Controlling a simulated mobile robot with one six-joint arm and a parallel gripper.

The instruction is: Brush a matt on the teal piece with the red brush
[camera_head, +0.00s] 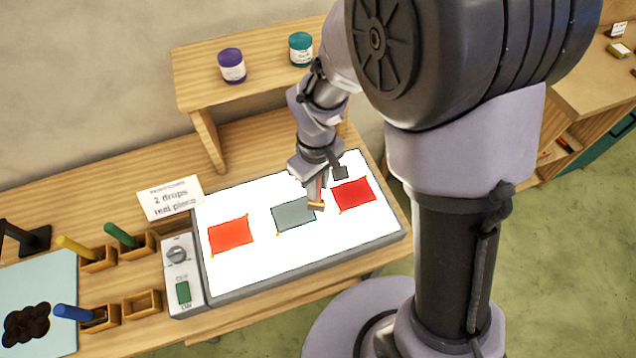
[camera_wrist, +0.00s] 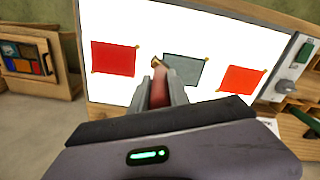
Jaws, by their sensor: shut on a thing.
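My gripper (camera_head: 318,182) is shut on the red brush (camera_head: 316,200), which points down with its pale tip at the right edge of the teal piece (camera_head: 290,216). The teal piece looks grey-teal and lies in the middle of the white lit panel (camera_head: 255,268). In the wrist view the brush (camera_wrist: 160,88) is between the fingers, and its tip overlaps the left corner of the teal piece (camera_wrist: 184,70). I cannot tell whether the tip touches the glass.
An orange-red piece (camera_head: 231,236) lies left of the teal piece and a red piece (camera_head: 354,194) right of it. Purple (camera_head: 232,66) and teal (camera_head: 300,48) jars stand on the shelf.

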